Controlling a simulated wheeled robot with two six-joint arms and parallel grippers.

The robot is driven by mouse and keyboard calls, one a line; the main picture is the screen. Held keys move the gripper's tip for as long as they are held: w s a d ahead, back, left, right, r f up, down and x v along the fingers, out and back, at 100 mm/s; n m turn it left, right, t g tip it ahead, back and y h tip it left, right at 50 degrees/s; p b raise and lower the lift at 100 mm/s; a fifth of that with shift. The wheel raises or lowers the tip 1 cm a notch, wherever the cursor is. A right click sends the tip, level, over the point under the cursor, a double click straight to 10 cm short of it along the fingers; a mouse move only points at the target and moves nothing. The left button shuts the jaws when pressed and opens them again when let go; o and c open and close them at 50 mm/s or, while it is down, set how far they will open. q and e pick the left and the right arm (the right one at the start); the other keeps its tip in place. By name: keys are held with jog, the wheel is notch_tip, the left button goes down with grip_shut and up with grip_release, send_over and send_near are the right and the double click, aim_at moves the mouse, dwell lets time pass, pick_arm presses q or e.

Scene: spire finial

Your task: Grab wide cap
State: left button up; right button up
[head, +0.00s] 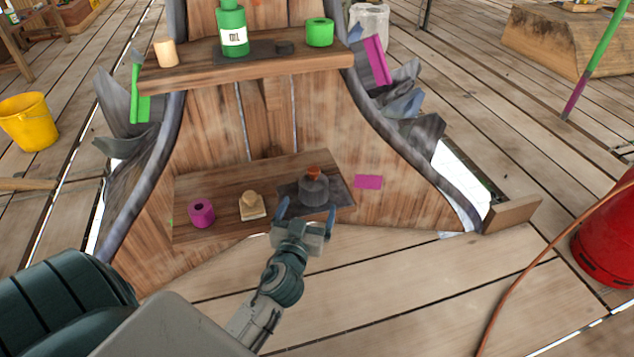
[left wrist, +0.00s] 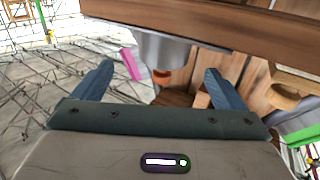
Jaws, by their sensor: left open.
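A grey round piece with an orange top (head: 314,190), which looks most like the wide cap, sits on a dark mat (head: 342,195) on the lower wooden shelf. In the left wrist view the grey piece (left wrist: 178,48) shows beyond and between my fingers, with its orange part below it. My left gripper (head: 307,211) is open and empty, just in front of the grey piece, with one blue finger toward each side. I cannot tell whether a finger touches it. My right gripper is not in view.
On the lower shelf (head: 200,180) stand a magenta ring (head: 202,213) and a beige knobbed block (head: 252,205).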

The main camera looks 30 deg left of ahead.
aim_at(314, 182)
pick_arm(q)
jog(key=x, duration=0.9)
jog(key=shift+a+r, duration=0.2)
jog(key=shift+a, duration=0.2)
jog(key=shift+s, duration=0.1)
jog(key=shift+c, duration=0.2)
jog(key=c, duration=1.3)
jog(key=shift+r, duration=0.1)
jog(key=shift+c, duration=0.2)
